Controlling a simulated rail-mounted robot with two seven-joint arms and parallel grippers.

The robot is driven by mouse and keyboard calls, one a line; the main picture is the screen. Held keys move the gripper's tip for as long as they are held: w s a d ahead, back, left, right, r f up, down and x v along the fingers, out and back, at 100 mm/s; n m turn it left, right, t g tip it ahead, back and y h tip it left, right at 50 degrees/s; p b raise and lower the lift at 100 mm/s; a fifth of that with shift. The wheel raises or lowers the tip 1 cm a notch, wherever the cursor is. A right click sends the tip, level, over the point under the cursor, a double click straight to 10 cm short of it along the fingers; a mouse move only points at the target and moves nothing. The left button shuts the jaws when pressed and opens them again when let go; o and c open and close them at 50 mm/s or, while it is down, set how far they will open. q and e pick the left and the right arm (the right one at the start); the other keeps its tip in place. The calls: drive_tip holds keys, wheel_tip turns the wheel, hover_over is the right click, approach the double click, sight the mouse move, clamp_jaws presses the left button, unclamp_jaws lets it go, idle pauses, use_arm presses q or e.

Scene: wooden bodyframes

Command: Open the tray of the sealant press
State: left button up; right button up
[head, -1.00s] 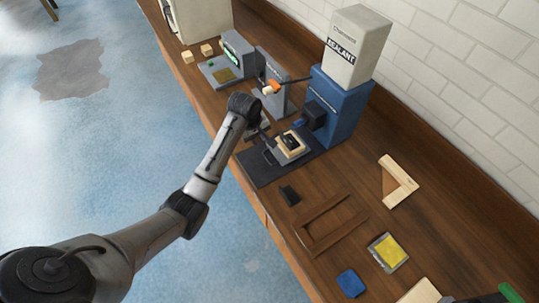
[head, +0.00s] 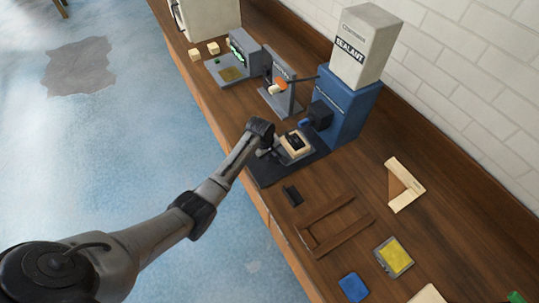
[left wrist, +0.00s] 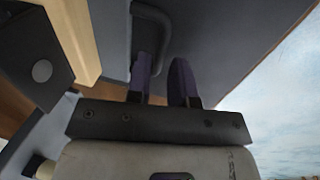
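The sealant press (head: 345,108) is a blue machine on the bench with a white box marked SEALANT on top. Its grey tray (head: 287,160) sits low at the front on a dark base plate and bears a pale wooden piece with a dark centre. My left gripper (head: 272,153) is at the tray's front, partly hidden by my wrist. In the left wrist view, its two fingers (left wrist: 164,72) stand apart, with a dark loop handle (left wrist: 152,25) on the grey tray close to their tips. Part of the handle appears between the fingers; contact cannot be told. My right gripper is out of view.
A small black block (head: 292,195), a brown wooden frame (head: 336,228), a pale corner piece (head: 403,187), a yellow-topped tray (head: 394,257) and a blue block (head: 354,287) lie nearer.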

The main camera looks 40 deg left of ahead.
use_arm(q)
drive_tip(key=shift+w+f, duration=0.1)
drive_tip(key=shift+f, duration=0.4)
clamp_jaws()
